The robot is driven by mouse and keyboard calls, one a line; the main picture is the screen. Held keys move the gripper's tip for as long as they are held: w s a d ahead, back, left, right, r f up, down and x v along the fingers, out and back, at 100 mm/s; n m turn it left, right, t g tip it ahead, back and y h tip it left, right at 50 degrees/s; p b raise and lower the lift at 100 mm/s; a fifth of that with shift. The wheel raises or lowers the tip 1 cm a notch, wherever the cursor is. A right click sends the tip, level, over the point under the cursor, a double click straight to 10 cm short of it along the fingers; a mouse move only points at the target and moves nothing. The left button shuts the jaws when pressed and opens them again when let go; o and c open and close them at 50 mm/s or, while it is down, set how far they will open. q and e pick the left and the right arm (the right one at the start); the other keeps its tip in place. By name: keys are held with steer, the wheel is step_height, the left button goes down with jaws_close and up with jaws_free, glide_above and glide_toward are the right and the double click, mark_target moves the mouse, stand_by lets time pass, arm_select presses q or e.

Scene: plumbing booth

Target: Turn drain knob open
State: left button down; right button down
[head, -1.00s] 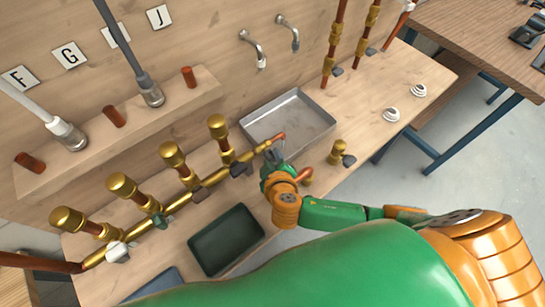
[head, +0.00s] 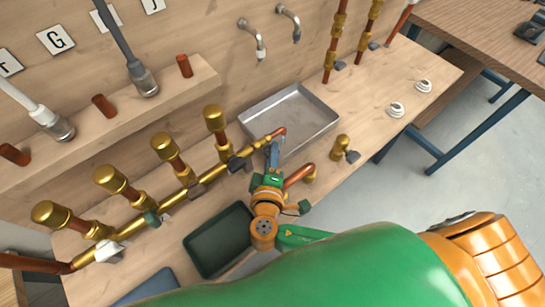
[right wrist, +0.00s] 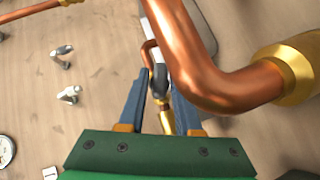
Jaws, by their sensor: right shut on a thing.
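A brass and copper pipe run (head: 222,150) with several capped risers crosses the bench and ends in a copper elbow near the grey tray. My right gripper (head: 273,150) is at that end, its fingers pointing toward the wall. In the right wrist view its blue fingers (right wrist: 160,100) stand on either side of a dark grey rounded knob (right wrist: 159,80), which I take as the drain knob. The gripper is shut on it. A copper elbow pipe (right wrist: 205,80) passes close above the right finger. The fingers hide most of the knob in the head view. My left gripper is out of view.
A grey metal tray (head: 300,108) lies just beyond the gripper, below two wall taps (head: 252,38). A dark green bin (head: 190,240) is at the near left. A short brass valve (head: 341,148) stands to the right.

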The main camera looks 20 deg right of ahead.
steer(key=shift+f+n+t+h+b, duration=0.25)
steer(key=shift+n+t+h+b, duration=0.15)
steer(key=shift+n+t+b, duration=0.55)
steer(key=shift+r+h+b, duration=0.1)
steer(key=shift+h+b, duration=0.2)
steer(key=shift+b, duration=0.2)
steer(key=shift+r, duration=0.1)
steer(key=c, duration=0.8)
jaws_free()
steer(key=shift+a, duration=0.1)
steer(key=v, duration=0.2)
steer(key=b+v, duration=0.1)
steer(key=v, duration=0.3)
steer(key=shift+s+a+f+b, duration=0.15)
steer(key=shift+s+f+b, duration=0.1)
steer(key=shift+b, duration=0.15)
steer(key=shift+s+a+r, duration=0.1)
steer(key=shift+s+r, duration=0.1)
